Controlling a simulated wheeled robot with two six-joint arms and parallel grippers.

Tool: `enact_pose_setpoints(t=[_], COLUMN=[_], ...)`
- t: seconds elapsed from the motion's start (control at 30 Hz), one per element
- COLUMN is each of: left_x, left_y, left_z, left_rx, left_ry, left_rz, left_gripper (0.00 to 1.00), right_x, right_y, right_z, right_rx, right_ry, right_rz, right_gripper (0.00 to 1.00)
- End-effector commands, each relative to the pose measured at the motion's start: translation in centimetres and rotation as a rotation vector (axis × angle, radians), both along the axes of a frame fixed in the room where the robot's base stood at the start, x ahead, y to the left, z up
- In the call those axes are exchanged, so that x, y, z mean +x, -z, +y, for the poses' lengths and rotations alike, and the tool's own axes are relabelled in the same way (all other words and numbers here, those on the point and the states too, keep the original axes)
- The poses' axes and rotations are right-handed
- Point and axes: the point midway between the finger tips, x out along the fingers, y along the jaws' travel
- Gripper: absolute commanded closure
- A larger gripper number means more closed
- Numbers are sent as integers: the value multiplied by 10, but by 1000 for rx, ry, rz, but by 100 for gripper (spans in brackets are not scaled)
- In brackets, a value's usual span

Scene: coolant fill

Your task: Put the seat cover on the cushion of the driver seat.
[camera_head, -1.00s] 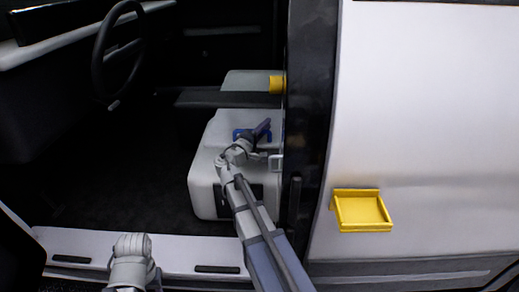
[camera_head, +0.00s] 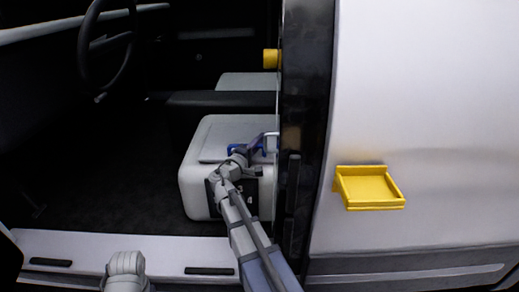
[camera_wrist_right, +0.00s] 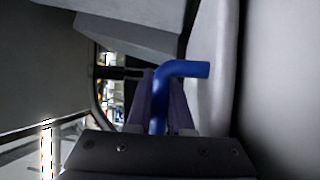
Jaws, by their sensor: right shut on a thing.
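The driver seat cushion (camera_head: 197,187) is a white block inside the door opening in the head view. A thin light-grey panel, which looks like the seat cover (camera_head: 216,143), lies over its top; I cannot tell whether it sits flush. A blue handle (camera_head: 232,149) stands at the panel's near right part. My right gripper (camera_head: 256,146) reaches in over the cushion's front right. In the right wrist view its purple fingers are shut on the bent blue handle (camera_wrist_right: 185,70). My left gripper is not in view; only a grey arm part shows at the bottom.
The dark door pillar (camera_head: 305,110) stands close right of my right arm. A yellow tray (camera_head: 370,188) sticks out from the white body panel. The steering wheel (camera_head: 107,45) is at upper left. A dark bar (camera_head: 220,99) lies behind the cushion. The floor left of the cushion is clear.

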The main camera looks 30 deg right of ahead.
Motion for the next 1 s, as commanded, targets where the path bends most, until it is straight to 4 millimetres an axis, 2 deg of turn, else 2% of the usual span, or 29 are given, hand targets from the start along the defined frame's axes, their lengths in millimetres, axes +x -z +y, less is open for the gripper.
enact_pose_setpoints(t=[0.03, 0.23, 0.27, 0.5, 0.77, 0.87, 1.0], left_x=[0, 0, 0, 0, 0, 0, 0], left_y=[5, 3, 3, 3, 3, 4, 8], left_z=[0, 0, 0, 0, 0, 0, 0], left_rx=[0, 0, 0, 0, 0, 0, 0], left_ry=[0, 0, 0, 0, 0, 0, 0], left_rz=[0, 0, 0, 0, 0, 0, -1], left_gripper=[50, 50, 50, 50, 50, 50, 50], right_x=[0, 0, 0, 0, -1, -4, -16], right_y=[5, 3, 3, 3, 3, 4, 8], right_z=[0, 0, 0, 0, 1, 8, 30], right_rx=[0, 0, 0, 0, 0, 0, 0], right_ry=[0, 0, 0, 0, -1, -2, -4], right_rz=[1, 1, 1, 1, 1, 1, 2], right_gripper=[100, 100, 77, 50, 50, 50, 50])
